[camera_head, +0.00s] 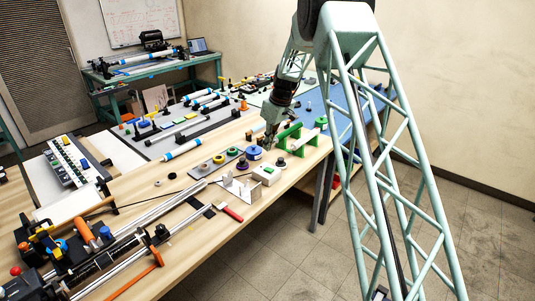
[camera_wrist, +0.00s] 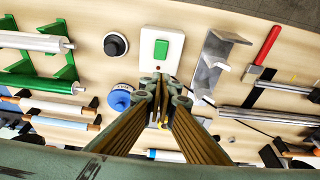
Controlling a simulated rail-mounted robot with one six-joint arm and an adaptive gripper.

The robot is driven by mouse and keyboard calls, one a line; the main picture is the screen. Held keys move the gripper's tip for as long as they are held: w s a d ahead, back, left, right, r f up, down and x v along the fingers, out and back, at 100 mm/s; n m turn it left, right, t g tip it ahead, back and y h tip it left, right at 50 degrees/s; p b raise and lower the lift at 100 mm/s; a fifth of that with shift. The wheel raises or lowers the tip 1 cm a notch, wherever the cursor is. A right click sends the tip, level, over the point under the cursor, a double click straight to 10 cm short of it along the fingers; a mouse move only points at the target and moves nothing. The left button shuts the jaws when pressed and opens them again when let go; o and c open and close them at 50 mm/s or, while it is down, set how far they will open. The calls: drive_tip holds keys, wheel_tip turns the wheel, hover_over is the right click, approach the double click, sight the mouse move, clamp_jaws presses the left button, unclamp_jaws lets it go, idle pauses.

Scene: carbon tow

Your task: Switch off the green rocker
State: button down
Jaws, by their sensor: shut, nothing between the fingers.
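The green rocker (camera_wrist: 161,49) sits on a white switch box (camera_wrist: 149,47) that has a small red dot near one end. In the head view the rocker (camera_head: 270,170) is small on its white box (camera_head: 264,177), near the table's front edge. Which way the rocker is tipped I cannot tell. My gripper (camera_wrist: 161,82) is shut and empty, and its fingertips cover the near end of the box in the wrist view, short of the rocker. In the head view my gripper (camera_head: 269,143) hangs behind the box; its height above the table is unclear.
A black knob on a white base (camera_wrist: 116,44) and a blue spool (camera_wrist: 121,97) are left of the box in the wrist view. A green stand (camera_wrist: 62,73) holds rollers at far left.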

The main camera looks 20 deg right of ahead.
drive_tip(key=shift+w+v, duration=0.15)
drive_tip(key=shift+v, duration=0.8)
drive_tip(key=shift+w+v, duration=0.15)
drive_tip(key=shift+v, duration=0.75)
drive_tip(key=shift+a, duration=0.2)
drive_tip(key=shift+r, duration=0.1)
drive_tip(key=s+a+r+m+b, duration=0.2)
drive_tip(key=s+a+r, duration=0.1)
drive_tip(key=s+r, duration=1.2)
drive_tip(key=s+a+r+m+h+b, duration=0.1)
drive_tip(key=s+r, duration=0.4)
drive_tip(key=s, duration=0.5)
drive_tip(key=s+a+r, duration=0.2)
drive_tip(key=s+r, duration=0.4)
drive_tip(key=s, duration=0.3)
drive_tip(key=s+f+m+b, duration=0.1)
drive_tip(key=s+f+m, duration=0.1)
drive_tip(key=s, duration=1.7)
drive_tip(key=s+f+m+t+b, duration=0.1)
drive_tip(key=s+f+m+b, duration=0.1)
drive_tip(key=s, duration=1.8)
drive_tip(key=shift+s+a+f+t+h, duration=0.2)
drive_tip(key=shift+a+f+t+h, duration=0.1)
drive_tip(key=shift+a+f+h, duration=0.1)
